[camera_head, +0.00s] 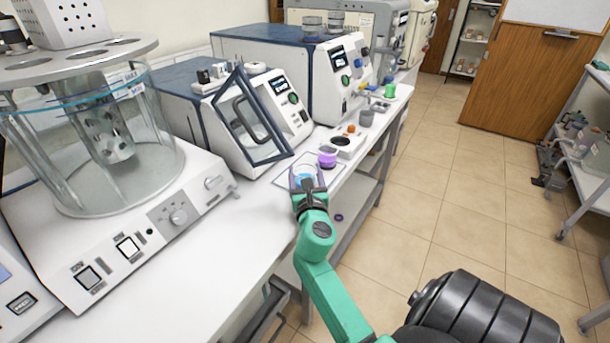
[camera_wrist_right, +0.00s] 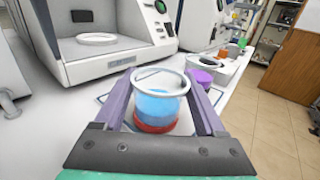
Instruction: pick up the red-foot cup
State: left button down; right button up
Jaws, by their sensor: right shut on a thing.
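The red-foot cup (camera_wrist_right: 158,100) is a clear round cup with a pale rim, blue liquid inside and a red base. It stands upright between the two purple-grey fingers of my right gripper (camera_wrist_right: 160,108), which is shut on it. In the head view the cup (camera_head: 304,172) shows only as a clear and blue top at the fingers of the right gripper (camera_head: 306,182), and its foot is hidden there. I cannot tell whether the cup touches the surface below. My left gripper is not in view.
A purple cup (camera_head: 327,157) stands close behind the held cup. An open-doored instrument (camera_head: 265,125) is to the left. A glass bath apparatus (camera_head: 110,140) stands on the near left of the white bench. Farther along are small grey and green cups (camera_head: 390,91). Tiled floor (camera_head: 450,190) is clear on the right.

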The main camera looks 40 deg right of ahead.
aim_at(306, 168)
notch_tip(306, 168, up, 4)
jog(key=shift+f+p, duration=0.1)
jog(key=shift+p, duration=0.9)
jog(key=shift+s+a+f+b, duration=0.45)
jog(key=shift+s+f, duration=0.05)
jog(key=shift+s, duration=0.15)
jog(key=b+v, duration=0.4)
jog(key=v, duration=1.2)
jog(key=shift+s+r, duration=0.2)
jog(key=shift+r, duration=0.05)
jog(key=shift+a, duration=0.1)
